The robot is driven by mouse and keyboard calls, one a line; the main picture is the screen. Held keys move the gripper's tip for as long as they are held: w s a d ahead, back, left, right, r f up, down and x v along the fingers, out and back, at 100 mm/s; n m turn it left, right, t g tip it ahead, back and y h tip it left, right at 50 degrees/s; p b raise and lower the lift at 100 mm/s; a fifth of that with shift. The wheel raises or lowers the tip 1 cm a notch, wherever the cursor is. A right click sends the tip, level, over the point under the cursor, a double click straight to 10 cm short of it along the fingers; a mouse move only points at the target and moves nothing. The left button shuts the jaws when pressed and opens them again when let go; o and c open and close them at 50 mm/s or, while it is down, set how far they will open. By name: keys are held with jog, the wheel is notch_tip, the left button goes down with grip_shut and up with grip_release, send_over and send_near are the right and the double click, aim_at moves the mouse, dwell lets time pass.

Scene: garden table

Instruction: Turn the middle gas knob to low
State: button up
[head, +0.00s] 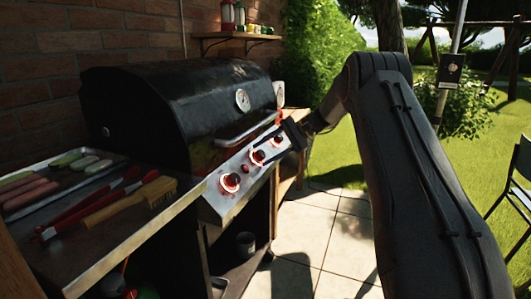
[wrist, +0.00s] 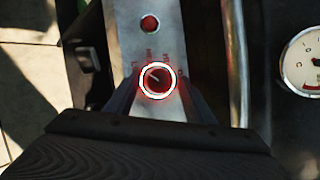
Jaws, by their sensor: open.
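The grill's middle gas knob (head: 257,156) is on the sloping steel front panel, between the left knob (head: 230,182) and the right knob (head: 277,140). In the wrist view, a knob (wrist: 157,79) with a bright ring and red glow sits between my fingertips; it appears to be the middle one. Its pale pointer mark points to the upper left. Small red lettering surrounds it, too blurred to read fully. My gripper (wrist: 158,98) is open, one finger on either side of the knob; contact cannot be told. In the head view my gripper (head: 281,143) is at the panel.
A small red button (wrist: 150,23) is farther along the panel. The lid handle (head: 250,128) and gauge (head: 242,100) are close by. Tongs and a brush (head: 130,200) lie on the left side shelf beside a tray of food (head: 62,160). The patio in front is clear.

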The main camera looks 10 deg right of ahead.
jog(key=shift+d, duration=0.1)
jog(key=v, duration=0.7)
jog(key=shift+d+r, duration=0.25)
